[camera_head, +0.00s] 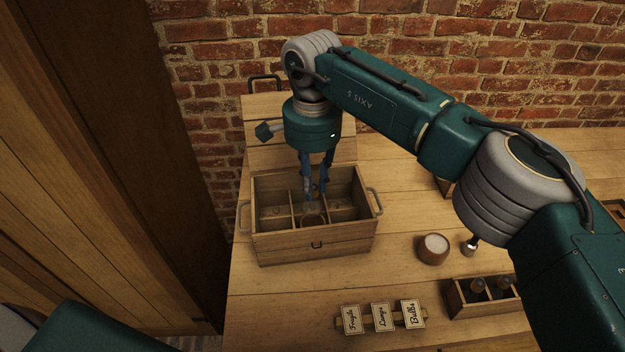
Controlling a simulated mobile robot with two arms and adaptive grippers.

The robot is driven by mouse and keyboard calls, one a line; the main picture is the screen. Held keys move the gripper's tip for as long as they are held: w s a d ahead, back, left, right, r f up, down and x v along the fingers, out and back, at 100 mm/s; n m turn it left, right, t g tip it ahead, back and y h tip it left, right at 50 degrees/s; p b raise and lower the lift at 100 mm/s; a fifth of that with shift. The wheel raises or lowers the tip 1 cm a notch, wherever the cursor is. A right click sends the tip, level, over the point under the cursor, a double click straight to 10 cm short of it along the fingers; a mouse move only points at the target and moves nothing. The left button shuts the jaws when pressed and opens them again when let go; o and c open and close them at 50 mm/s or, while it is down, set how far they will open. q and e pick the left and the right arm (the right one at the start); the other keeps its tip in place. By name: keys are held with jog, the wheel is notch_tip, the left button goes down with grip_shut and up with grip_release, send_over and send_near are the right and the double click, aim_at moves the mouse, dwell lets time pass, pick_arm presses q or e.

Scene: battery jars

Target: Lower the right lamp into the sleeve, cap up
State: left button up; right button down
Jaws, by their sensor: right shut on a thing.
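My right gripper (314,197) points straight down into the open wooden crate (315,246), over its middle. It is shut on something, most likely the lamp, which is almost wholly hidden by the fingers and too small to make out. The crate is split by thin dividers into several compartments. A round brownish shape shows low in the front middle compartment, below the fingertips; I cannot tell if it is the lamp or the sleeve. My left gripper is not in view.
The crate's lid (280,157) stands open behind it. To the right are a round wooden pot with white content (433,248), a small silver-capped thing (470,246) and a wooden tray (460,304) with dark bulbs. Label cards (380,317) stand in front. A brick wall is behind.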

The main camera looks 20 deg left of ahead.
aim_at(312, 213)
jog(key=shift+f+b, duration=1.7)
jog(key=shift+f, duration=0.9)
jog(key=shift+f+b, duration=1.95)
jog(key=shift+f, duration=0.6)
jog(key=c, duration=1.5)
grip_release()
jog(key=shift+r, duration=0.15)
